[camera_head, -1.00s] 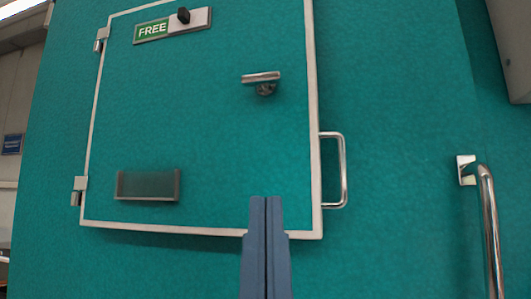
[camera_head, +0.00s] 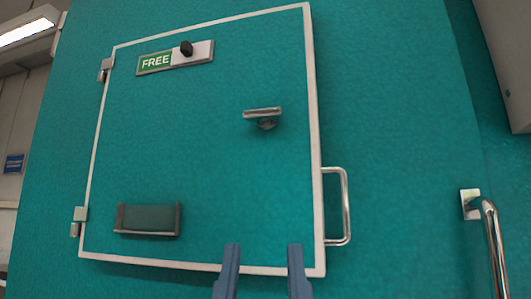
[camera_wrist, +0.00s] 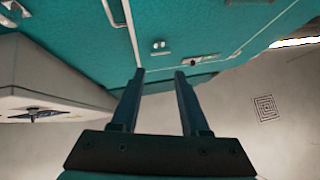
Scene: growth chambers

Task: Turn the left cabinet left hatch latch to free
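The hatch (camera_head: 200,170) is a teal panel with a pale metal frame, shut in the teal cabinet front in the head view. Its latch (camera_head: 262,114) is a small metal handle, lying about horizontal at the upper right of the panel. The latch may be the small metal fitting (camera_wrist: 160,46) in the wrist view, but I cannot be sure. My gripper (camera_head: 263,250) is open and empty, below the latch and apart from it. In the wrist view its two fingers (camera_wrist: 160,73) are spread with nothing between them.
A FREE sign with a black slider knob (camera_head: 186,49) is at the hatch's upper left. A bracket-like holder (camera_head: 148,220) is at lower left. A metal pull handle (camera_head: 346,206) stands out at the hatch's right edge. A larger bar handle (camera_head: 492,240) is farther right.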

